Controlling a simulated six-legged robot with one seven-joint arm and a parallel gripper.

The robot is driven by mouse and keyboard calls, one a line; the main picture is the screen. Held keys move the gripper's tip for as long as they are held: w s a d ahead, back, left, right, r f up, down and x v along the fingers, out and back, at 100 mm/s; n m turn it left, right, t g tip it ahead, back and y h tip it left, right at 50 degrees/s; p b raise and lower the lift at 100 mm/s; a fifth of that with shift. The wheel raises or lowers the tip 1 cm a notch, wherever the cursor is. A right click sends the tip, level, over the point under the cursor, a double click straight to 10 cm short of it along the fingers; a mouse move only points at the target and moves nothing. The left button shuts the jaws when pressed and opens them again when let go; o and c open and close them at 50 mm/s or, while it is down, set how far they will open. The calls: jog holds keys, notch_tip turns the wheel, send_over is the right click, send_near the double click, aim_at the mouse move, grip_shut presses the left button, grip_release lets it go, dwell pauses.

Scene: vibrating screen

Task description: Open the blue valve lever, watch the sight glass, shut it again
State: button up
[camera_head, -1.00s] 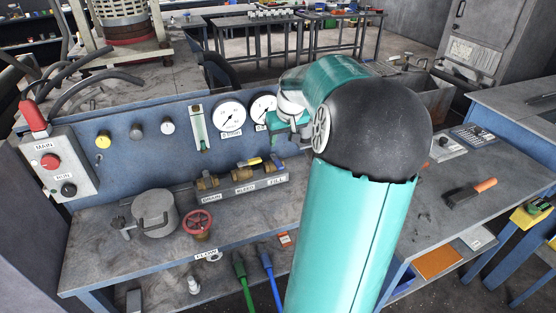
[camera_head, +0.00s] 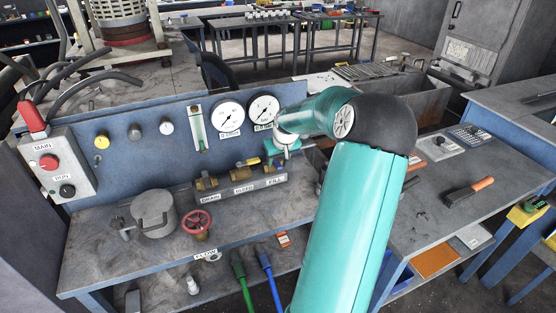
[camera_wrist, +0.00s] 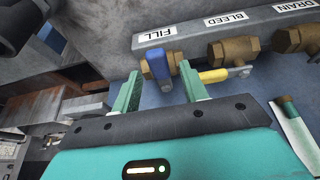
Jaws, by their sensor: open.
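The blue valve lever (camera_wrist: 158,65) is on the brass valve above the FILL label, and it shows in the wrist view just beyond my fingertips. My gripper (camera_wrist: 163,86) is open, one finger on each side of the lever's line. I cannot tell whether the fingers touch it. In the head view my gripper (camera_head: 272,155) is at the right end of the valve row and hides most of the blue lever. The sight glass (camera_head: 198,128) is a clear upright tube on the blue panel, left of the gauges. It shows at the right edge in the wrist view (camera_wrist: 295,125).
The yellow BLEED lever (camera_wrist: 215,75) is close beside my right finger in the wrist view. Two round gauges (camera_head: 229,118) are on the panel above the valves. A metal pot (camera_head: 154,213) and a red handwheel (camera_head: 197,223) stand on the bench to the left.

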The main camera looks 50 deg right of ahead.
jog(key=shift+w+d+f, duration=0.1)
jog(key=shift+f, duration=0.15)
jog(key=shift+c, duration=0.2)
grip_shut()
